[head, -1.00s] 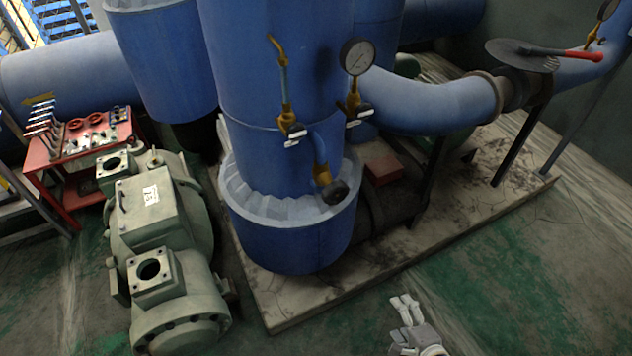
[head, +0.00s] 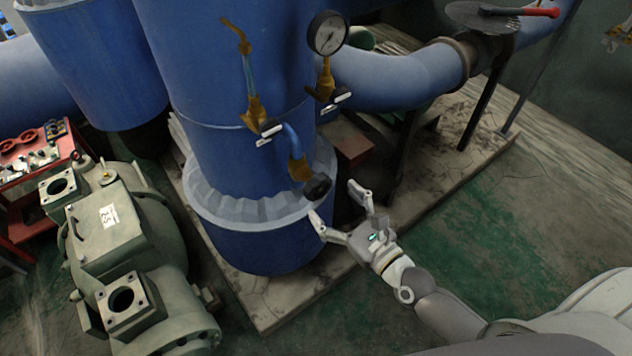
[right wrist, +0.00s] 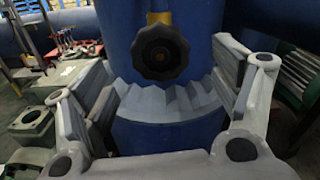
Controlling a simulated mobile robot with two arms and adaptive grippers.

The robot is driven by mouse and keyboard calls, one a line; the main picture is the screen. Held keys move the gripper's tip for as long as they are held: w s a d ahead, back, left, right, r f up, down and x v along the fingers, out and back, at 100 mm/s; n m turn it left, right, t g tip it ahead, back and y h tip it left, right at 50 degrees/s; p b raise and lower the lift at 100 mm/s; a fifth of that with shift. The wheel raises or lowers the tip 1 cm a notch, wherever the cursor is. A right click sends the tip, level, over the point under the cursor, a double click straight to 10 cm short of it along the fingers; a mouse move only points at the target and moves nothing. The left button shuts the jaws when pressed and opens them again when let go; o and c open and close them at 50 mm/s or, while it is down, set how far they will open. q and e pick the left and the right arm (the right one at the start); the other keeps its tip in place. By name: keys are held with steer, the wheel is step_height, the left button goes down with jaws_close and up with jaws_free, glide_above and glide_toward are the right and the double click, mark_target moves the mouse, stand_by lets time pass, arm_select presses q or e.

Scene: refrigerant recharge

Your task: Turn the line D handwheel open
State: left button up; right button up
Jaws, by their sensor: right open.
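A small black handwheel (head: 317,187) sits on a brass valve (head: 298,168) low on the front of the blue vertical vessel (head: 225,90). In the right wrist view the handwheel (right wrist: 160,52) faces the camera, ahead of the jaws and between them, with a gap left. My right gripper (head: 340,205) is open and empty, its fingers spread just in front of and below the handwheel. I cannot tell which line letter this wheel bears. My left gripper is not in view.
A pressure gauge (head: 327,34) and small valves with levers (head: 268,132) stick out above the handwheel. A grey-green compressor (head: 125,255) stands at left, near a red tool table (head: 40,165). A blue pipe with a red-handled valve (head: 500,10) runs at right.

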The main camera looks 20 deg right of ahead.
mark_target(321, 190)
steer(key=p+x, duration=0.1)
steer(key=x, duration=0.5)
steer(key=shift+w+a, duration=0.1)
steer(key=shift+w, duration=0.25)
steer(key=shift+c, duration=0.5)
steer(key=c, duration=0.9)
